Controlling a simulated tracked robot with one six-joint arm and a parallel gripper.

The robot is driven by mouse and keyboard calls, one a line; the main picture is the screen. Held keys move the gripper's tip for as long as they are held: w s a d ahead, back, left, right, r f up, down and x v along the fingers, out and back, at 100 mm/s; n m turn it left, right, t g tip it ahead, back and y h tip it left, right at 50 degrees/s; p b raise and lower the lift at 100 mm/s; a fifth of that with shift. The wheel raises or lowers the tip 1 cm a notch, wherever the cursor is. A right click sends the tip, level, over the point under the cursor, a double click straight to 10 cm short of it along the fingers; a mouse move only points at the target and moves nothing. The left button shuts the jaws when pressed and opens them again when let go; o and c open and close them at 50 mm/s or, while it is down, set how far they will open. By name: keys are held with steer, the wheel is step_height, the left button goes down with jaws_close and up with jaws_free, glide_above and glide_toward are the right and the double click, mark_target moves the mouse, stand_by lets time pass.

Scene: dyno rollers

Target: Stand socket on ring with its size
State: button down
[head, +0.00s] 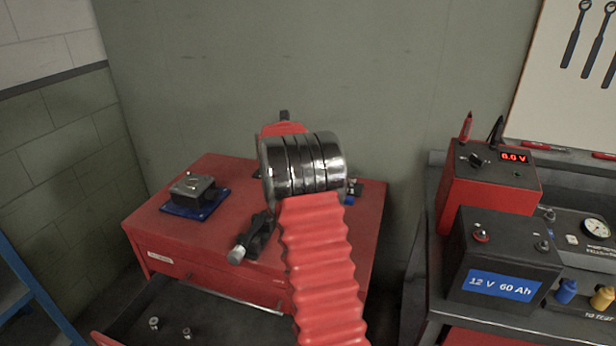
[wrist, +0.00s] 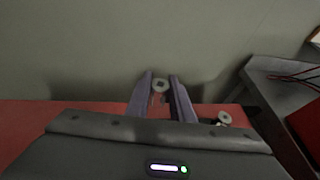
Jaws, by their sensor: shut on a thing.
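My gripper (wrist: 161,92) shows in the wrist view, with its two grey fingers shut on a small round metal socket (wrist: 161,86). A dark square hole shows in the socket's face. In the head view my own arm hides the gripper and the held socket. Two other small metal sockets, one on the left (head: 154,323) and one on the right (head: 186,333), stand in the open drawer. I cannot make out a ring marked with a size in either view.
A red cabinet (head: 180,240) has a metal block (head: 193,189) on a blue pad and a dark tool (head: 258,236) with a silver end. Small items (head: 353,187) sit at its right. The right bench holds a battery (head: 500,262) and a red meter box (head: 490,185).

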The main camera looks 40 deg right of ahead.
steer(key=shift+d+f, duration=0.1)
steer(key=shift+f, duration=2.9)
steer(key=shift+f, duration=1.85)
steer(key=shift+f, duration=0.1)
steer(key=c, duration=1.6)
jaws_free()
steer(key=shift+o, duration=0.2)
